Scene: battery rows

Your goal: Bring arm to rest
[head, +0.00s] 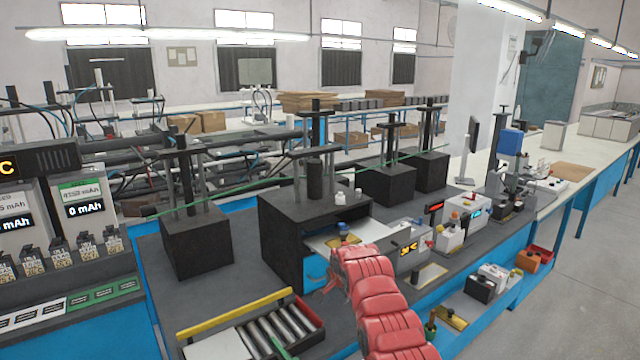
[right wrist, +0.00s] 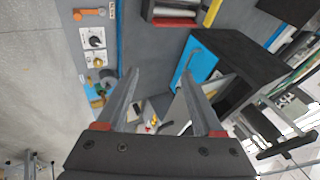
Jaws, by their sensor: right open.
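My right arm, red and segmented, reaches in from the bottom of the head view over the front of the workbench (head: 245,265). My right gripper (head: 332,284) is at its far end, mostly hidden by the arm, in front of the black box machine (head: 283,240). In the right wrist view my right gripper (right wrist: 160,80) shows two grey fingers spread wide, with nothing between them. My left arm and gripper are not in view.
The black machine has an open tray (head: 335,238) beside my right arm. A roller rack (head: 270,330) with a yellow bar lies at the bench front. Testers (head: 410,247) stand right of my arm. Battery chargers (head: 85,215) are at the left.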

